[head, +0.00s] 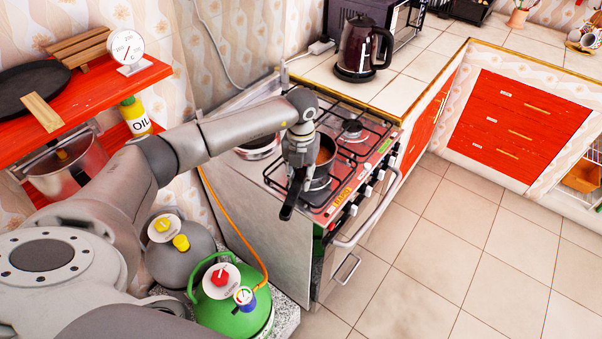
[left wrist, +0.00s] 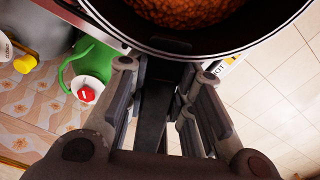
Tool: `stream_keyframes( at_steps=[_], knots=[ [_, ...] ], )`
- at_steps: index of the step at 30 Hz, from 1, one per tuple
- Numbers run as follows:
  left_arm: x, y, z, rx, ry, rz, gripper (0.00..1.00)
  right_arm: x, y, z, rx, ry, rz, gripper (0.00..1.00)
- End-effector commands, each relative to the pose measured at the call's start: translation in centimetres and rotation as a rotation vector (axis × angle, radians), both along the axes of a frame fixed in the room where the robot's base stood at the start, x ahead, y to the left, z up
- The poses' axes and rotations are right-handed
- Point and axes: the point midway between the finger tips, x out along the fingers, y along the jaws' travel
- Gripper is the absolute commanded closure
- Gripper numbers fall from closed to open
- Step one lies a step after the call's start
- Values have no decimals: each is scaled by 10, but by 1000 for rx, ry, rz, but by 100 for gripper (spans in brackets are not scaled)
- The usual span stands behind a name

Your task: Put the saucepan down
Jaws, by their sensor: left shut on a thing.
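The saucepan (head: 325,157) is at the front of the gas stove (head: 349,187), over its front burner area. I cannot tell whether its base touches the grate. My left gripper (head: 298,180) is shut on this handle, with the fingers (left wrist: 163,82) on either side. The gripper and wrist hide part of the saucepan in the head view. My right gripper is not in view.
Another metal pot (head: 258,150) sits at the stove's left, partly behind my arm. A dark kettle (head: 362,48) stands on the tiled counter beyond. A green gas cylinder (head: 235,308) with an orange hose stands left of the stove.

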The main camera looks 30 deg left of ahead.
Motion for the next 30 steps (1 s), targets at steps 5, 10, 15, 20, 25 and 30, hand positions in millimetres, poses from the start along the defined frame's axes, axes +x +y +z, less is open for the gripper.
stream_keyframes(
  at_steps=[5,10,15,20,25,30],
  knots=[
    [1,0,0,-1,-3,0,100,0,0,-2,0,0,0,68],
    [0,0,-2,-1,0,0,67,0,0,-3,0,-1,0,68],
    [0,0,-2,-1,0,0,57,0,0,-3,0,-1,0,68],
    [0,0,-2,-1,0,0,57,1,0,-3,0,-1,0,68],
    [1,0,4,-1,-2,0,57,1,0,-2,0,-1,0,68],
    [2,0,32,-1,-8,0,57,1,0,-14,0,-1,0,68]
  ],
)
